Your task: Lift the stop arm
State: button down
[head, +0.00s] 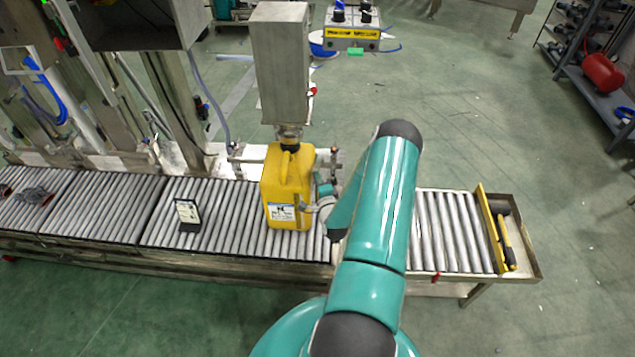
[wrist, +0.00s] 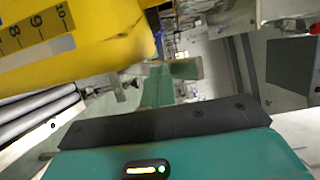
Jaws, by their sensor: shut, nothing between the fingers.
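A yellow jug (head: 288,188) stands upright on the roller conveyor, under a grey box-shaped column. My gripper (head: 325,190) is close to the jug's right side, partly hidden behind my forearm. In the wrist view the jug (wrist: 75,35) fills the upper left, and my gripper's teal and black body crosses the bottom. The jaws are shut and empty. A thin metal piece (head: 299,212) shows at the jug's lower right front. I cannot tell whether it is the stop arm. I cannot make out the stop arm with certainty in either view.
The roller conveyor (head: 105,212) runs across the view, with a yellow end plate (head: 489,228) at right. A small dark sign (head: 187,214) stands on the rollers left of the jug. A small metal post (head: 335,158) stands behind the jug. Open green floor lies at right.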

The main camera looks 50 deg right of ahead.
aim_at(318, 167)
jog(key=shift+r, duration=0.1)
jog(key=shift+w+d+r, duration=0.35)
jog(key=shift+d+r, duration=0.1)
jog(key=shift+r, duration=0.25)
jog(key=shift+w+d+r, duration=0.4)
jog(key=shift+d+r, duration=0.05)
jog(key=shift+r, duration=0.2)
jog(key=shift+w+d+r, duration=0.35)
jog(key=shift+d+r, duration=0.1)
jog(key=shift+r, duration=0.25)
jog(key=shift+w+d+r, duration=0.7)
jog(key=shift+d+r, duration=0.15)
jog(key=shift+w+d+r, duration=0.7)
jog(key=shift+d+r, duration=0.15)
